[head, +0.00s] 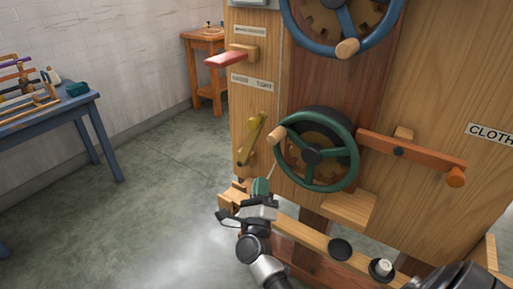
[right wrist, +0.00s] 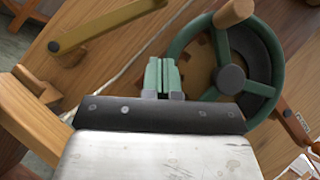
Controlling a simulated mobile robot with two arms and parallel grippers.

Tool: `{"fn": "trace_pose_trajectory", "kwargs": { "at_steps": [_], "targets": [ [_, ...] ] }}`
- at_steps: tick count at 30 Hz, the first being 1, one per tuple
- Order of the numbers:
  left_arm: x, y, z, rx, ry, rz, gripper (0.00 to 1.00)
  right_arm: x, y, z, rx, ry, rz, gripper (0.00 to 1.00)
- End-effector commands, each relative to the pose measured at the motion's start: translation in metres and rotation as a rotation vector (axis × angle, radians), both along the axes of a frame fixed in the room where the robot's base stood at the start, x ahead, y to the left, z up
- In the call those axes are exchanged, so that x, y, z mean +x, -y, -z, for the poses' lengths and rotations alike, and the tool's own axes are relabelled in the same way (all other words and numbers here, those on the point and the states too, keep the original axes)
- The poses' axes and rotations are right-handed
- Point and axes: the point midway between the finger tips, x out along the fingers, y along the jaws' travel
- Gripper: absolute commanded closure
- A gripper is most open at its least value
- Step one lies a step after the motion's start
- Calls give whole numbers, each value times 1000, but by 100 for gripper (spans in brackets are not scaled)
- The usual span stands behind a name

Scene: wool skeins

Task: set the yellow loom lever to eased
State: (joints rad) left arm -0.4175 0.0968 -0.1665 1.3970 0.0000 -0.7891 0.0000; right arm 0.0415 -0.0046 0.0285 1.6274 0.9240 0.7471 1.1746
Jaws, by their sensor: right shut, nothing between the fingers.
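The yellow loom lever (head: 252,137) is on the left part of the wooden loom front, left of the green handwheel. It slants from upper right to lower left, below a small label plate (head: 252,82) that seems to read eased and tight. It also shows at the upper left of the right wrist view (right wrist: 110,25). My right gripper (head: 261,187) is below the lever and apart from it. Its green fingers (right wrist: 162,76) are shut with nothing between them. My left gripper is not in view.
The green handwheel (head: 349,151) with its wooden knob is close right of the lever. A red lever (head: 232,58) sticks out above, and an orange bar (head: 425,154) is at the right. A wooden rail (head: 313,238) runs below. Open floor lies left, before a blue table (head: 86,101).

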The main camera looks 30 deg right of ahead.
Motion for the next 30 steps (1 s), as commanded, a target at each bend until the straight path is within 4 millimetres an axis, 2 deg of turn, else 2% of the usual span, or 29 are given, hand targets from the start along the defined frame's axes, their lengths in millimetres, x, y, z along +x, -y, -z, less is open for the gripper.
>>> {"fn": "trace_pose_trajectory", "kwargs": {
  "at_steps": [11,17,26,30],
  "targets": [
    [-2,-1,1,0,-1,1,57,5,3,-4,-4,-4,0,100],
    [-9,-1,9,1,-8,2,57,27,21,-20,-7,-4,1,100],
    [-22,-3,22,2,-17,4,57,70,57,-50,-6,-5,0,100],
    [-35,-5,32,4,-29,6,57,84,52,-67,-4,-6,-3,100]
  ]
}}
